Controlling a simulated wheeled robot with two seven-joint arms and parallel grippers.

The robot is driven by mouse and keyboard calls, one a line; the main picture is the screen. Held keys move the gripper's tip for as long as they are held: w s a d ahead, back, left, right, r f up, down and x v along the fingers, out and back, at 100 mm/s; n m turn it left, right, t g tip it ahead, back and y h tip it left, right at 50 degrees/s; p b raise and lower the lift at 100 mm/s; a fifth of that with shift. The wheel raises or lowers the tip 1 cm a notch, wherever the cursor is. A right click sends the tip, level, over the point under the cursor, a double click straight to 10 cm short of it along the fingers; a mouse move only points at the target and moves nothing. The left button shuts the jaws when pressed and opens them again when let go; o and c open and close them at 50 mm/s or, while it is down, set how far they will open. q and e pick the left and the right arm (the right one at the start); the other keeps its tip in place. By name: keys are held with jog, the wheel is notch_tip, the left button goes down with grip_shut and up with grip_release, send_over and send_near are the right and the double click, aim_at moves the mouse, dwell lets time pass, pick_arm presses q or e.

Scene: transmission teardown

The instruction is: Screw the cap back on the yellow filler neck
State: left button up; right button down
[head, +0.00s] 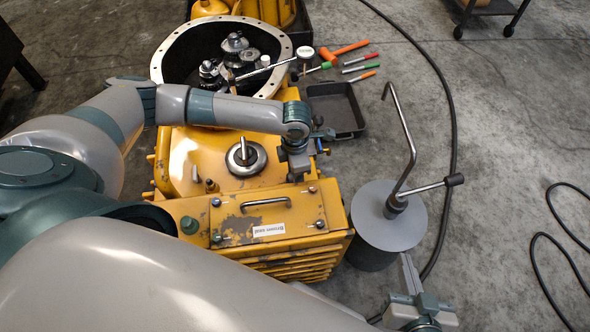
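On the yellow housing (185,150), a round metal disc with an upright pin (246,158) sits on top; I cannot tell whether it is the cap. A small brass fitting (211,186) and a dark green knob (189,225) stand near it. No yellow filler neck can be made out for sure. My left gripper (298,166) points down over the housing's right side, its fingers mostly hidden by the wrist. My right gripper (411,278) is low at the right, beside the grey drum, with one pale finger clear and nothing visible held; its opening is unclear.
A grey-lidded drum (392,232) with a bent pipe and crank stands right of the housing. A black tray (336,110) and several hand tools (352,58) lie beyond. Gears (235,43) sit inside the ring flange (170,50). Black hoses (453,130) cross the otherwise open floor at right.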

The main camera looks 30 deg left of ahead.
pick_arm(q)
jog(key=shift+r+m, duration=0.1)
jog(key=shift+m, duration=0.2)
jog(key=shift+w+f+m, duration=0.1)
jog(key=shift+f+m, duration=0.1)
jog(key=shift+m, duration=0.1)
jog(key=m+b, duration=0.2)
jog(key=b, duration=0.5)
jog(key=shift+w+b, duration=0.1)
jog(key=shift+b, duration=0.3)
jog(key=shift+d+r+m, duration=0.15)
jog(key=shift+d+m, duration=0.15)
jog(key=shift+m, duration=0.1)
